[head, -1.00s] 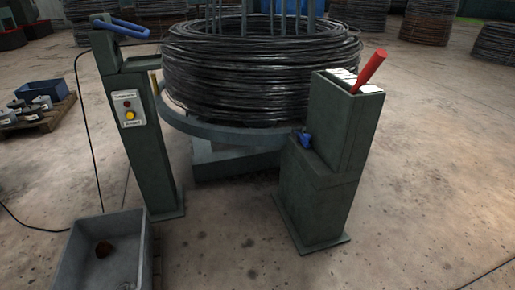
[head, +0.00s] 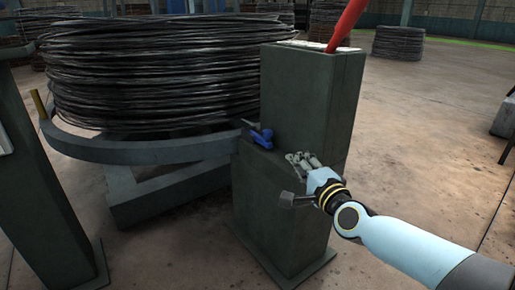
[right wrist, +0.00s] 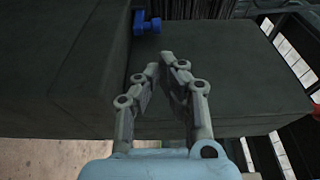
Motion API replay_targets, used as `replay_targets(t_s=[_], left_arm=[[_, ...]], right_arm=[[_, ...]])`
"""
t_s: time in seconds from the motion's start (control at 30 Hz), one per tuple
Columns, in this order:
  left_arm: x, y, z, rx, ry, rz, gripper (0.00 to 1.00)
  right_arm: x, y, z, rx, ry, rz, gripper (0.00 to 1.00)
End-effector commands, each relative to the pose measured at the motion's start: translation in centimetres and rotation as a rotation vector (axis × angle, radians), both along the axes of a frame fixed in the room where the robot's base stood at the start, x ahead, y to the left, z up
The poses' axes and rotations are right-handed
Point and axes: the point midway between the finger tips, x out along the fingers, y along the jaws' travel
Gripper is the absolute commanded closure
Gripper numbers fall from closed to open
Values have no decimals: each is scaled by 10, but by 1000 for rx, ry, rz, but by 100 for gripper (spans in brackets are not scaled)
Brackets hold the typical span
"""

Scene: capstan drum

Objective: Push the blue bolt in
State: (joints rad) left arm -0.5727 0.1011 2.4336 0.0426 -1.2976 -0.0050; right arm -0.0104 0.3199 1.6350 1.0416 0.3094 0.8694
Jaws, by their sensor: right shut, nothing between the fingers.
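The blue bolt (head: 262,137) sits on the low step of the dark green post (head: 312,110), beside the ring of the coil stand. In the right wrist view the blue bolt (right wrist: 147,24) shows near the top, against the post's side. My right gripper (head: 292,157) is in front of the post's step, to the right of and below the bolt in the head view, and apart from it. In the right wrist view its fingers (right wrist: 160,62) are drawn together with nothing between them, pointing toward the bolt's side of the step. My left gripper is not in view.
A red lever (head: 346,24) stands up from the post's top. A large coil of dark wire (head: 150,70) rests behind on a round ring (head: 140,150). Another green post (head: 40,190) stands at the left. Floor to the right is open.

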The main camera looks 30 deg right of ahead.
Motion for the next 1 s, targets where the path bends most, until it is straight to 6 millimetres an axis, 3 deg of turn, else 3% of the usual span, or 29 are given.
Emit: replay_targets(t_s=[0.47, 0.63, 1.0], left_arm=[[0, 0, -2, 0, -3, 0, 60], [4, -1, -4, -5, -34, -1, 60], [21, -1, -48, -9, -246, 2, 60]], right_arm=[[8, -1, 0, 0, -2, 0, 100], [33, -6, -2, -1, -2, 0, 100], [108, -20, -4, -2, 1, -1, 100]])
